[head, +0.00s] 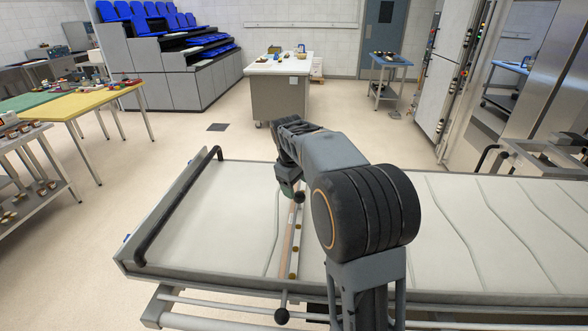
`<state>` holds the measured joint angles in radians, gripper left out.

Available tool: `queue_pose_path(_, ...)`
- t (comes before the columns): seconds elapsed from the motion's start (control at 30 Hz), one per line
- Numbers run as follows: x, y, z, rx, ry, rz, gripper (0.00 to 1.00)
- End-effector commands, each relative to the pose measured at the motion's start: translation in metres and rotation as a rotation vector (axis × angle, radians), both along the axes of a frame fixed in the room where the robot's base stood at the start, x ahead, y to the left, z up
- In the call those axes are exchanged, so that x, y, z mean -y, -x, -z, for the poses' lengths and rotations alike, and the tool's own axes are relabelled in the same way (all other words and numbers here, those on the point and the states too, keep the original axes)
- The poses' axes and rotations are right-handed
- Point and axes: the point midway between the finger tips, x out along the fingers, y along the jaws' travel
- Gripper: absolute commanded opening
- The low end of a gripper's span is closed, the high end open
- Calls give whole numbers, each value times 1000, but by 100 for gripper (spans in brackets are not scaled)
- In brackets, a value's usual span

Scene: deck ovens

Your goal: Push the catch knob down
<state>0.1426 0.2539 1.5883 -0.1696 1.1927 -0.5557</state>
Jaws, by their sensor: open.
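A round black knob (282,316) on a short stem stands at the near edge of the long pale loader bed (205,210). A second dark ball (299,196) shows at the far end of a narrow wooden bar (291,245) with brass studs. I cannot tell for certain which of the two is the catch knob. My gripper (288,190) points down over the bed, beside the far ball and well beyond the near knob. It is open, with nothing seen in it. My arm hides part of it, and I cannot tell whether it touches the ball.
A black handle bar (178,205) runs along the bed's left end. Pale cloth (480,225) covers the bed to the right. A yellow-topped table (75,103) and a white-topped counter (279,64) stand beyond.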

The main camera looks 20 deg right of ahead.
Motion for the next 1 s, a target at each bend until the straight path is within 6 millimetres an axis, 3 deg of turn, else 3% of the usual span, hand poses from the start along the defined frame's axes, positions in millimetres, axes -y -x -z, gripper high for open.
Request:
queue_pose_path(0.2,-7,3,-41,2,0,0,67)
queue_pose_path(0.4,-11,5,-63,0,0,-1,67)
queue_pose_path(1.0,-13,7,-72,-2,0,-1,67)
